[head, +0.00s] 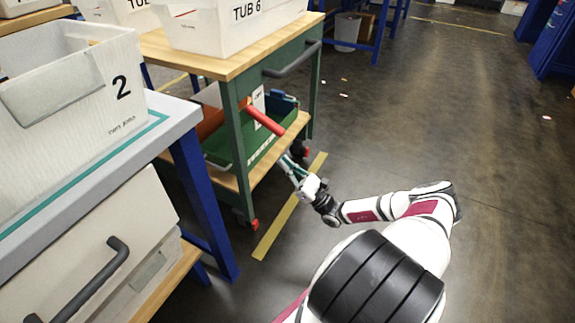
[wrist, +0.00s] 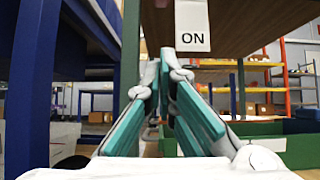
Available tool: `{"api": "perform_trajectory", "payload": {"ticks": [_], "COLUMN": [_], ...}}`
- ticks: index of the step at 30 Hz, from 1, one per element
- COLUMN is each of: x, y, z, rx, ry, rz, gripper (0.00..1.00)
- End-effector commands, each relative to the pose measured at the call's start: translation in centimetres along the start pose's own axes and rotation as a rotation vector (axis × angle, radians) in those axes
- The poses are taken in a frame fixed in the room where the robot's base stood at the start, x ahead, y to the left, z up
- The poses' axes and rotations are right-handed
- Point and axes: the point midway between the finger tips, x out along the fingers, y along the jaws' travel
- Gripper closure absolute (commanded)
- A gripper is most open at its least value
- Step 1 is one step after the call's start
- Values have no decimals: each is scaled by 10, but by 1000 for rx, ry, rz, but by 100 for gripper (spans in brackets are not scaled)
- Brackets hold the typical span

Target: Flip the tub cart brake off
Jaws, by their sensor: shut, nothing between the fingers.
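The tub cart (head: 243,66) has a green frame, a wooden top and a lower wooden shelf. A red lever (head: 265,119), which looks like the brake, sticks out from the cart's near side below the top. A white tag (head: 258,98) hangs behind the lever. In the wrist view a white tag reading "ON" (wrist: 192,26) shows just beyond and above the fingertips. My gripper (head: 287,162) is low beside the lower shelf, below and right of the red lever and apart from it. In the wrist view its teal-padded fingers (wrist: 166,56) are together and empty. The lever cannot be made out there.
A white tub marked TUB 6 (head: 230,25) stands on the cart top. A green bin (head: 276,138) sits on the lower shelf. A grey bench with a blue leg (head: 205,200) and tub 2 (head: 125,110) stands at left. The floor (head: 430,110) at right is mostly clear.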

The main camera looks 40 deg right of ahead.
Motion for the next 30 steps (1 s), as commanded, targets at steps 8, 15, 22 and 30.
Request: {"api": "perform_trajectory", "payload": {"ticks": [8,15,22,30], "x": [55,73,77,78], "y": [0,0,0,0], "z": [-1,23,38,39], "rx": [1,-2,0,-1], "ry": [-2,-1,0,0], "rz": [2,0,0,0], "gripper": [100,100,100,100]}}
